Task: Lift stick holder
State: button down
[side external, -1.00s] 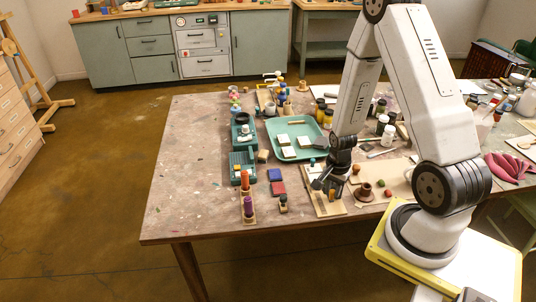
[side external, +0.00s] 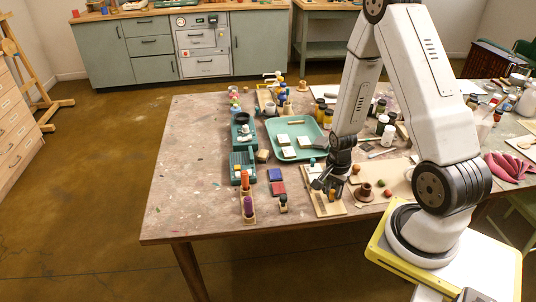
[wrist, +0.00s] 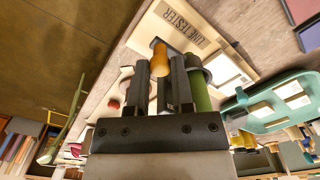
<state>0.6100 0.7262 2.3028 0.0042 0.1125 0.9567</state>
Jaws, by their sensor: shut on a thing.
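My gripper (side external: 324,185) is low over a pale board (side external: 330,209) on the right part of the table. In the wrist view its dark fingers (wrist: 161,85) are shut on a dark piece that I take for the stick holder (wrist: 190,63). An orange-brown stick (wrist: 159,60) and a green stick (wrist: 197,90) stand out beside the fingers. The fingers hide much of the holder. I cannot tell whether it touches the board, which reads "LINE TESTER" in the wrist view (wrist: 180,24).
A brown spool-like piece (side external: 365,191) stands right of my gripper. Blue (side external: 275,174) and red (side external: 278,188) blocks lie to its left. A wooden rack with orange and purple sticks (side external: 247,205) stands farther left. A teal tray (side external: 302,123) is behind.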

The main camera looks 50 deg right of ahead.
aim_at(332, 190)
jog(key=shift+r, duration=0.1)
dwell(0.3)
jog(key=shift+r, duration=0.55)
jog(key=shift+c, duration=2.4)
grip_release()
jog(key=shift+r, duration=0.1)
notch_tip(332, 190, up, 8)
jog(key=shift+f, duration=0.2)
jog(key=w+a+r+n+t, duration=0.1)
jog(key=a+r+n, duration=0.3)
jog(key=a+n, duration=0.4)
jog(key=w+a+r+n+t, duration=0.1)
jog(key=a+r+n, duration=0.3)
jog(key=a+n, duration=0.5)
jog(key=shift+w+n+t, duration=0.3)
jog(key=shift+w+n, duration=0.2)
jog(key=shift+w, duration=0.35)
